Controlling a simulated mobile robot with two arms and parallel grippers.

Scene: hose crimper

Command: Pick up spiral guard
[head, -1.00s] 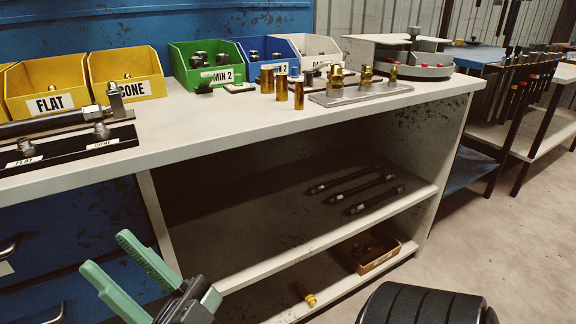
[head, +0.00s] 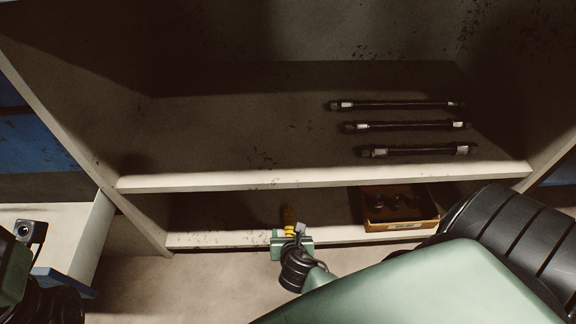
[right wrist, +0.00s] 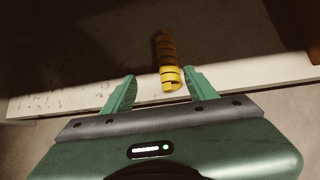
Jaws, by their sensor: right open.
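The spiral guard (head: 289,222), a yellow coil, lies on the bottom shelf at its front edge, pointing into the shelf. In the right wrist view the spiral guard (right wrist: 167,62) runs away from me, its near end between the fingers. My right gripper (head: 291,240) is at the front edge of that shelf and hides part of the guard. In the right wrist view the right gripper (right wrist: 161,75) is open, with a gap on both sides of the guard, wider on the left. My left gripper's fingers are not visible; only part of that arm shows at lower left.
An orange-brown bin (head: 400,225) with dark parts stands on the bottom shelf to the right. Several dark hoses (head: 400,126) lie on the middle shelf (head: 230,140) above. The middle shelf's front edge overhangs close above the guard. An open drawer (head: 85,240) stands at left.

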